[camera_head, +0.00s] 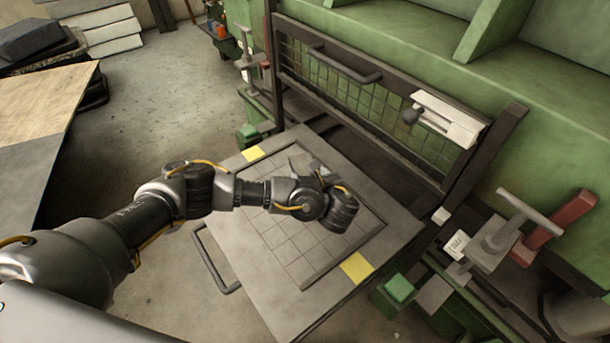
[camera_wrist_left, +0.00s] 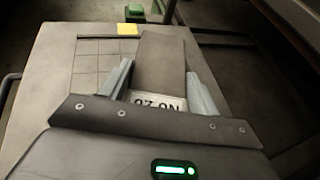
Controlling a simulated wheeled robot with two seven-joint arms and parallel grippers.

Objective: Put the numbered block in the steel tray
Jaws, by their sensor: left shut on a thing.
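My left gripper (camera_head: 312,168) is over the far part of a flat grey metal tray (camera_head: 235,262) with a gridded square panel. In the left wrist view, the gripper (camera_wrist_left: 162,88) is shut on a dark grey block (camera_wrist_left: 160,62), one pale finger on each side. The block's near end has a white label with black characters, partly cut off by the gripper body. The tray (camera_wrist_left: 55,75) lies below. In the head view, my wrist largely hides the block. I cannot tell whether the block touches the tray. My right gripper is not in view.
A green machine (camera_head: 420,60) with a dark mesh guard (camera_head: 375,100) stands behind the tray. Yellow patches (camera_head: 356,267) mark the tray's edges. A clamp with a red part (camera_head: 555,228) is at the right. A wooden-topped surface (camera_head: 40,105) is at the left, with open floor between.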

